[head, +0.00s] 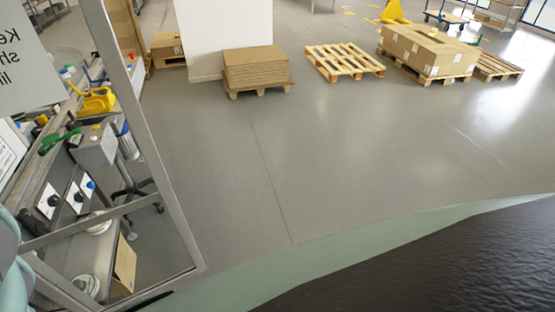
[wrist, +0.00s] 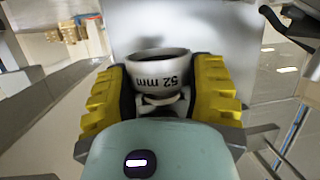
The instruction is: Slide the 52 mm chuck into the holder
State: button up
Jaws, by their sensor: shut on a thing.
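The 52 mm chuck (wrist: 158,66) is a white cup-like ring with a dark inside and "52 mm" printed on its side. It shows in the middle of the wrist view. My gripper (wrist: 158,95) has yellow ribbed fingers, one on each side of the chuck, and is shut on it. A pale grey metal surface (wrist: 180,25) lies just beyond the chuck; I cannot tell whether they touch. I cannot make out the holder for certain. The head view does not show my gripper or the chuck.
In the head view, a metal-framed machine (head: 95,145) with knobs stands at the left. Pallets (head: 343,62) and boxes (head: 428,48) stand far back. The grey floor (head: 330,150) between is clear.

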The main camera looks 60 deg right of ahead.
jog(key=shift+w+a+r, duration=0.15)
jog(key=shift+o, duration=0.2)
jog(key=shift+w+a+b, duration=0.3)
jog(key=shift+w+a+r, duration=0.1)
jog(key=shift+w+a, duration=0.1)
jog(key=shift+w, duration=0.1)
dwell(0.5)
jog(key=o, duration=1)
jog(key=shift+w+r, duration=0.1)
jog(key=shift+w, duration=0.05)
jog(key=shift+o, duration=1.3)
jog(key=shift+s, duration=0.3)
